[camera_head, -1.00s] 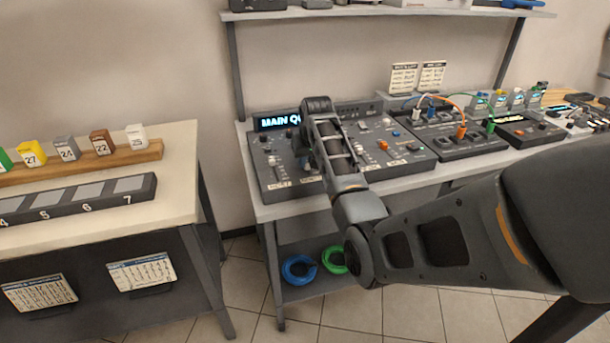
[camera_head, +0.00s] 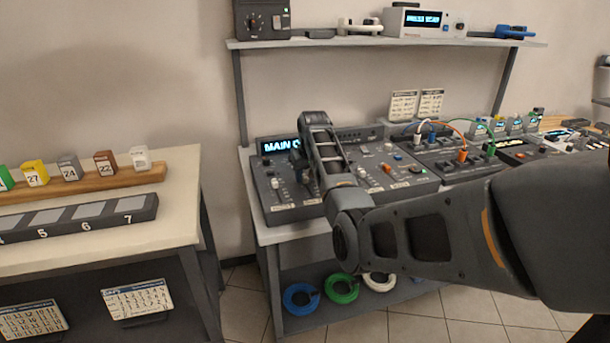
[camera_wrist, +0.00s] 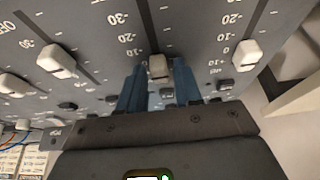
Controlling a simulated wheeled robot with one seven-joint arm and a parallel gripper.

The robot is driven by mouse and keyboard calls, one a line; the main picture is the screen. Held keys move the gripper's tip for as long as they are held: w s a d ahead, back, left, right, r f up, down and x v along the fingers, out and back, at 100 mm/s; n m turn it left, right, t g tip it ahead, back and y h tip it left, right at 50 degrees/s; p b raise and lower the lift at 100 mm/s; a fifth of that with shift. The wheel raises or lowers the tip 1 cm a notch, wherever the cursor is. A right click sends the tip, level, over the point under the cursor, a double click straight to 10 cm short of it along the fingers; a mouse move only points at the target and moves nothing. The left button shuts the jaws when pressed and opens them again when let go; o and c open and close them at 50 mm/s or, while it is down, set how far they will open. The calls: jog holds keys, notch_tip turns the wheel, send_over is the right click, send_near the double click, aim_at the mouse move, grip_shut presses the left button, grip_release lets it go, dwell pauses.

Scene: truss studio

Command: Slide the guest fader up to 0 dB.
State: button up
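The mixing console (camera_head: 264,185) stands on the bench, with a lit display reading "MAIN" at its back left. I cannot read which channel is the guest.
A patch panel with coloured cables (camera_head: 462,155) stands right of the console. A shelf (camera_head: 370,43) with devices runs above. Small dark buttons (camera_wrist: 67,106) lie near the faders. A table with numbered blocks (camera_head: 69,167) is at left, with floor between.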

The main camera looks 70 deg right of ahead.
jog(key=shift+o, duration=0.8)
jog(key=shift+r, duration=0.1)
jog(key=v, duration=0.7)
jog(key=shift+r, duration=0.35)
jog(key=shift+s+a, duration=0.1)
jog(key=shift+s, duration=0.05)
